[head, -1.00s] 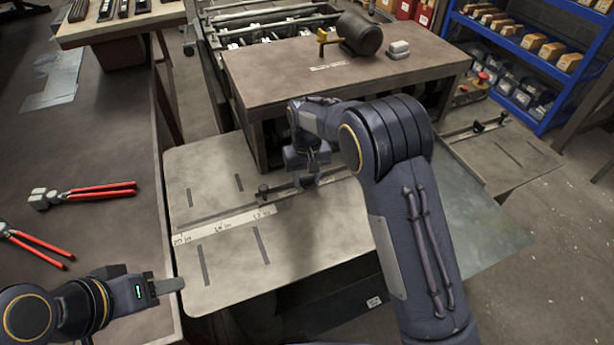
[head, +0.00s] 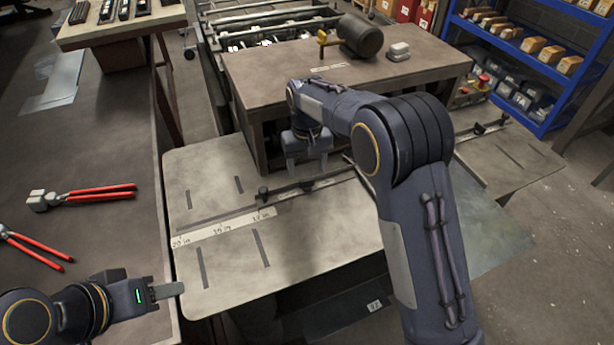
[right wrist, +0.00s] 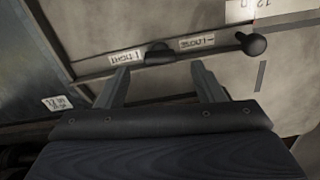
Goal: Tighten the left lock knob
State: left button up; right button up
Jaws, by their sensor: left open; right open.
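A dark low lock knob (right wrist: 158,52) shows in the right wrist view on the fence bar, between the labels TIGHT and LOOSE. A black round-headed knob (right wrist: 252,44) stands further along the bar; it also shows in the head view (head: 263,194) near the ruler's end. My right gripper (head: 307,166) is open and empty above the bar. In the right wrist view its fingers (right wrist: 160,72) are spread to either side of the low knob, apart from it. My left gripper (head: 168,290) is open at the lower left.
The ruler strip (head: 222,229) lies on the pale slotted plate (head: 215,270). A brown raised table (head: 285,75) stands close behind my right gripper. Red-handled pliers (head: 95,193) lie on the dark bench at left. Another black knob (head: 478,128) is on the bar's right side.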

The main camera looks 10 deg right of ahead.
jog(key=shift+r, duration=1.45)
